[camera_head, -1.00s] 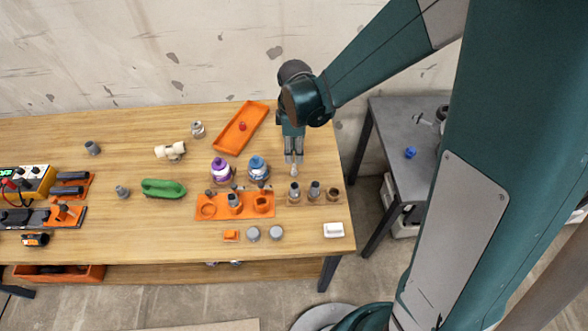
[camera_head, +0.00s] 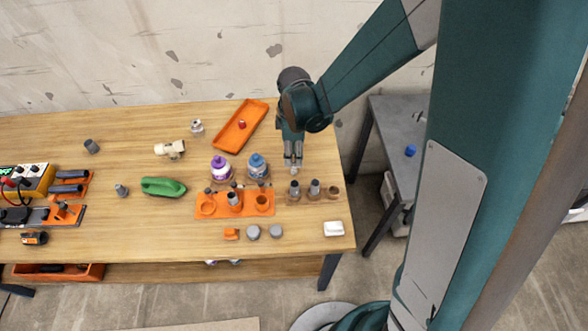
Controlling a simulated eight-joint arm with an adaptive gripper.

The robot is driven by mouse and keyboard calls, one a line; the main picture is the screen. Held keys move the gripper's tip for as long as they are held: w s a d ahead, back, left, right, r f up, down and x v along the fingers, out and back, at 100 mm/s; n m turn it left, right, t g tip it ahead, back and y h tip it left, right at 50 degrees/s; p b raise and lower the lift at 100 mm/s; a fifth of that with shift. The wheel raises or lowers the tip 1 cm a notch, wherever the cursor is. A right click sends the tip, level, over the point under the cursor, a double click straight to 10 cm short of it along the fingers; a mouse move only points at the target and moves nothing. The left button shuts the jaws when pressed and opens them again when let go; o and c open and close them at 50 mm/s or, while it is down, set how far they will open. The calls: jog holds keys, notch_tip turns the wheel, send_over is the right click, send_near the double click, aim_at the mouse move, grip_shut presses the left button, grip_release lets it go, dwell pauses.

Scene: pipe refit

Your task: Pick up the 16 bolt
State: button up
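A small wooden holder (camera_head: 323,200) stands near the right end of the table. Two grey metal pieces stand upright in it, a left one (camera_head: 295,188) and a middle one (camera_head: 314,187). A brown, ring-like part sits at its right end. No size marks are legible, so I cannot tell which piece is the 16 bolt. My gripper (camera_head: 293,166) points down just behind the left grey piece, with its fingers close together. A small pale spot shows at the fingertips; I cannot tell whether it is a held piece or the tips themselves.
An orange plate (camera_head: 220,211) with round sockets lies left of the holder. Purple-capped (camera_head: 221,167) and blue-capped (camera_head: 257,165) bottles stand behind it. An orange tray (camera_head: 232,134) lies at the back. A white box (camera_head: 334,229) sits near the front right corner.

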jog(key=shift+f, duration=0.1)
jog(key=shift+f+b, duration=0.55)
jog(key=shift+f, duration=1.95)
jog(key=shift+c, duration=0.5)
grip_shut()
